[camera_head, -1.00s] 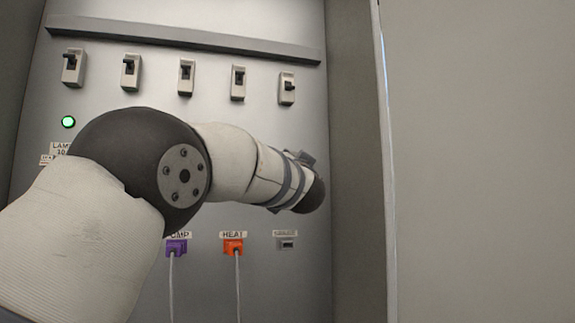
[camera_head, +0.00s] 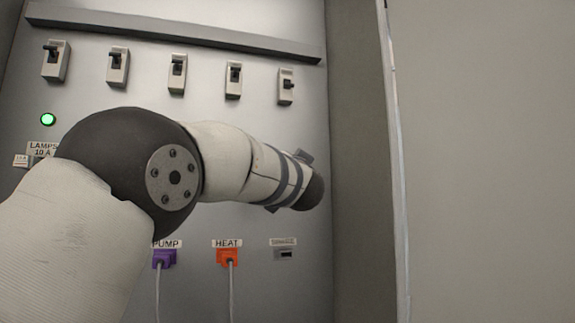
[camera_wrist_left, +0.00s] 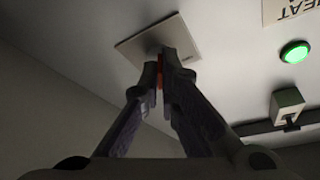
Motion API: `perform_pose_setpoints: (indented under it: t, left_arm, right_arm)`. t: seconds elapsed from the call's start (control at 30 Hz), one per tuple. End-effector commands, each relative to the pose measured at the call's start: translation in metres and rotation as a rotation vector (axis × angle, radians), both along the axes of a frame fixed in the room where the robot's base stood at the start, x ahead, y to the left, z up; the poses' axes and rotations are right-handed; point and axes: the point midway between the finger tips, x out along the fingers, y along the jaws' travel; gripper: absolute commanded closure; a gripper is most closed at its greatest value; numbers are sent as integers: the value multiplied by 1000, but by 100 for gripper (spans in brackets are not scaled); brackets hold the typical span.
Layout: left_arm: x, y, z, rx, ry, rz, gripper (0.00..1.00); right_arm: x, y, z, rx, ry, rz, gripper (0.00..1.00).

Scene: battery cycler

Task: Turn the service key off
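The service key shows as a thin red-orange piece (camera_wrist_left: 160,76) in the left wrist view, in front of a square pale plate (camera_wrist_left: 184,36) on the panel. My left gripper (camera_wrist_left: 161,68) has its fingertips close together around this piece, at the plate. Most of the key is hidden between the fingers, so how far it is turned cannot be told. In the head view my left arm crosses the panel and its dark wrist end hides the key and the gripper. My right gripper is in neither view.
The grey panel (camera_head: 300,150) carries a row of breakers (camera_head: 177,74), a lit green lamp (camera_head: 48,119), a purple PUMP plug (camera_head: 164,259), an orange HEAT plug (camera_head: 227,257) and an empty socket (camera_head: 286,254). A cabinet side wall (camera_head: 362,160) stands to the right.

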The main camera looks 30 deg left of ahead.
Motion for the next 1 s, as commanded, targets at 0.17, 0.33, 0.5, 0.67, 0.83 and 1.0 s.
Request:
perform_pose_setpoints:
  t: [0.17,0.33,0.5,0.67,0.83,1.0]
  left_arm:
    - [0,1,0,-8,-8,0,100]
    - [1,0,-1,-43,-48,1,100]
    - [1,0,-2,-116,-135,1,100]
    - [2,0,-2,-211,-246,2,100]
    - [4,-1,-4,-318,-368,1,100]
    - [5,-1,-5,-421,-488,2,100]
  right_arm:
    - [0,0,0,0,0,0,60]
    - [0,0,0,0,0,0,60]
    - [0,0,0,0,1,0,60]
    - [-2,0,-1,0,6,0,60]
    - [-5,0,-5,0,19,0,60]
    - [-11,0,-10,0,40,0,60]
